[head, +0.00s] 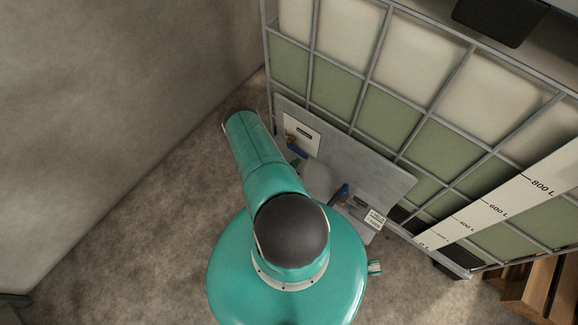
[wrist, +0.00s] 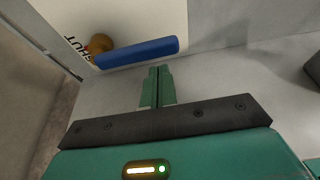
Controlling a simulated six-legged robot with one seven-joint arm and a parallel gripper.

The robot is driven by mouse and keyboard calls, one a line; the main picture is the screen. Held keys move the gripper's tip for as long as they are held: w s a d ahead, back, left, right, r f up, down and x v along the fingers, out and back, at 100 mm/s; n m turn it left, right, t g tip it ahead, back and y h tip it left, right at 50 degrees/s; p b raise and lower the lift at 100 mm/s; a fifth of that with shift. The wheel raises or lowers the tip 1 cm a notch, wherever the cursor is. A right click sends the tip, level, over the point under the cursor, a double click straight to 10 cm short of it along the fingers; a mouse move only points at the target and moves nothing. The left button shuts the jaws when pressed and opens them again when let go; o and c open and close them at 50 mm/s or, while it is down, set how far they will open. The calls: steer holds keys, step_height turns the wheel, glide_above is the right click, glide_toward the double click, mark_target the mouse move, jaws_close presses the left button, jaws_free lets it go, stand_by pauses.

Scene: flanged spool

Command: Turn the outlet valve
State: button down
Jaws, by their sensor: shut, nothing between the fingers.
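The outlet valve shows a blue lever handle (wrist: 138,53) with a brass-coloured body (wrist: 100,43) at its left end in the wrist view. A white label with the word "SHUT" (wrist: 75,47) lies behind it. My gripper (wrist: 158,72) is shut and empty, its green fingertips just below the middle of the blue handle in the picture. I cannot tell whether they touch it. In the head view the blue handle (head: 297,153) shows small beside my teal arm, which hides my gripper and part of the grey panel (head: 375,178).
A caged tank (head: 415,60) with pale green liquid and a litre scale (head: 520,195) stands at the right. A second blue part (head: 342,192) sits lower on the panel. A concrete wall (head: 110,90) rises at the left. A wooden pallet (head: 545,290) lies at lower right.

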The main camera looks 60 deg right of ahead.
steer(key=shift+x, duration=1.3)
steer(key=shift+w+r, duration=0.1)
steer(key=shift+r, duration=0.1)
